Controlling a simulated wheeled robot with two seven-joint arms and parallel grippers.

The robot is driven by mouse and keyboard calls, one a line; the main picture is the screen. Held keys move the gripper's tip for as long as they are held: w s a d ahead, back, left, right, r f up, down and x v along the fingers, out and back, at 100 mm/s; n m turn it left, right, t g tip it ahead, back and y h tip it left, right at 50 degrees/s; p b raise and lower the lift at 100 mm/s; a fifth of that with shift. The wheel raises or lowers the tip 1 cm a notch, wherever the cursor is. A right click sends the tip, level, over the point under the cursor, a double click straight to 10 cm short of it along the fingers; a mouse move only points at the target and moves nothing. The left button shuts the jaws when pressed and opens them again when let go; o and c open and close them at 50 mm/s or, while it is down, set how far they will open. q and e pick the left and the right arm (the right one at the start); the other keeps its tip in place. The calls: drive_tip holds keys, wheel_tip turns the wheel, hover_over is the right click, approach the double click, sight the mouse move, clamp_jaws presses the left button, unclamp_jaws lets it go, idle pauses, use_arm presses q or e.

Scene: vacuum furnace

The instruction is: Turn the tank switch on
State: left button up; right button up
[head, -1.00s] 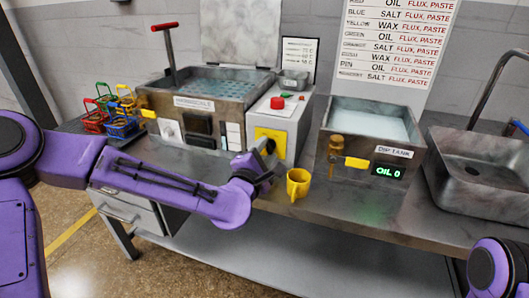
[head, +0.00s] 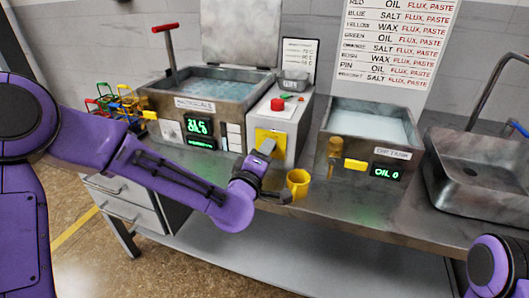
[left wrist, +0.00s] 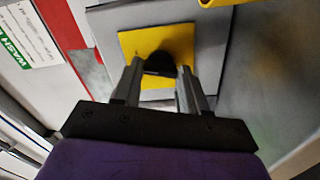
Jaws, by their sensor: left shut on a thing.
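The tank switch is a dark knob (left wrist: 160,66) on a yellow plate (head: 271,138), on the front of the grey control box (head: 290,125) right of the large tank. My left gripper (head: 266,148) is at the plate. In the left wrist view its two fingers (left wrist: 158,80) are shut on the knob from both sides. In the head view the gripper mostly hides the knob. The large tank (head: 172,112) holds liquid, and its two front displays (head: 199,126) glow green. My right gripper is out of view; only part of my right arm shows at the lower right.
A yellow mug (head: 298,183) stands on the bench close to my left gripper. The dip tank (head: 350,145) with a lit "OIL 0" display (head: 387,172) and a sink (head: 480,175) are to the right. Coloured baskets (head: 112,118) stand at the left.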

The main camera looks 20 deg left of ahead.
use_arm(q)
drive_tip(key=shift+w+r+m, duration=0.1)
drive_tip(key=shift+r+m, duration=0.15)
drive_tip(key=shift+m, duration=0.85)
drive_tip(key=o, duration=1.1)
drive_tip(key=shift+c, duration=0.2)
drive_tip(key=shift+w+f, duration=0.1)
drive_tip(key=shift+f, duration=0.05)
